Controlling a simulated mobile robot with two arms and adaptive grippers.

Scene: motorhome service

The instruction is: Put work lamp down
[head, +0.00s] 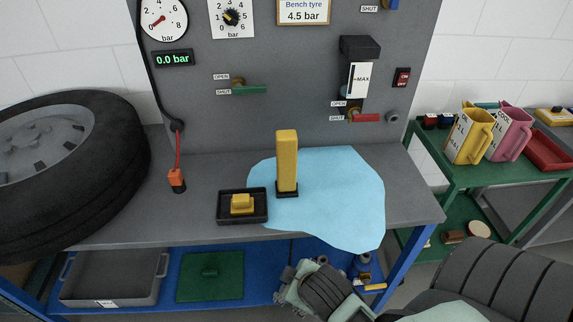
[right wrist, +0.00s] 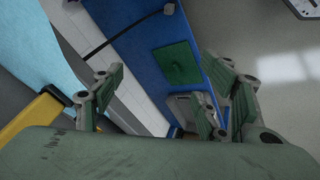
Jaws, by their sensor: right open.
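The work lamp (head: 287,160), a yellow upright block on a black foot, stands on the grey bench (head: 215,165). Its foot is on the left part of a light blue patch (head: 345,185). A yellow bar with a black end, apparently the lamp (right wrist: 30,117), shows at the left of the right wrist view, outside the fingers. My right gripper (head: 322,285) is below and in front of the bench's front edge, apart from the lamp. In the right wrist view its fingers (right wrist: 158,100) are spread, with nothing between them. My left gripper is not in view.
A black tray (head: 221,207) with a yellow block is just left of the lamp. A tyre (head: 120,150) lies at the bench's left, near an orange-ended red hose (head: 177,178). Yellow (head: 468,138) and pink jugs (head: 508,130) stand on a green cart. The bench's right end is clear.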

